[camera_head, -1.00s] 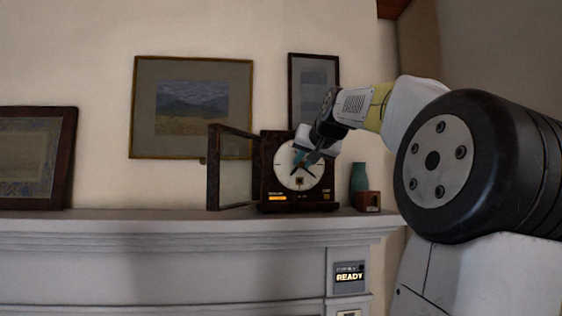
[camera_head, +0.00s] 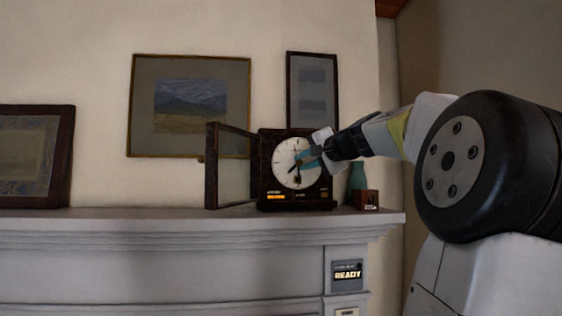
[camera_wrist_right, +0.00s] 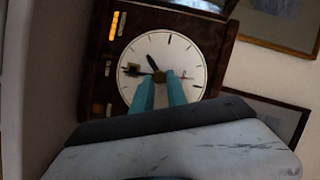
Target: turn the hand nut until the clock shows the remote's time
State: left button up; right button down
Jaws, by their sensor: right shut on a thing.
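The clock (camera_head: 264,180) stands on the mantel with a white face (camera_head: 284,160) and its glass door (camera_head: 211,165) swung open to the left. In the head view one dark hand points about straight down and another to the lower left. In the right wrist view the face (camera_wrist_right: 190,55) appears turned sideways, with a small reddish hand opposite the downward one. My right gripper (camera_head: 304,158) reaches in from the right. Its teal fingers (camera_wrist_right: 158,84) are shut on the hand nut (camera_wrist_right: 158,76) at the face's centre, which they mostly hide. My left gripper is out of view.
A teal vase (camera_head: 357,176) and a small reddish-brown box (camera_head: 367,200) stand right of the clock, below my right arm. A panel reading READY (camera_head: 347,275) is on the mantel front. Framed pictures (camera_head: 190,105) are behind.

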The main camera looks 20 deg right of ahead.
jog(key=shift+f+m+t, duration=0.15)
jog(key=shift+m+t, duration=0.15)
jog(key=shift+m, duration=0.2)
dwell(0.3)
jog(key=c, duration=1.3)
grip_release()
jog(key=shift+s, duration=0.1)
jog(key=s, duration=0.5)
jog(key=s+d+r, duration=0.1)
jog(key=s, duration=0.1)
jog(key=shift+s, duration=0.3)
jog(key=shift+f, duration=0.1)
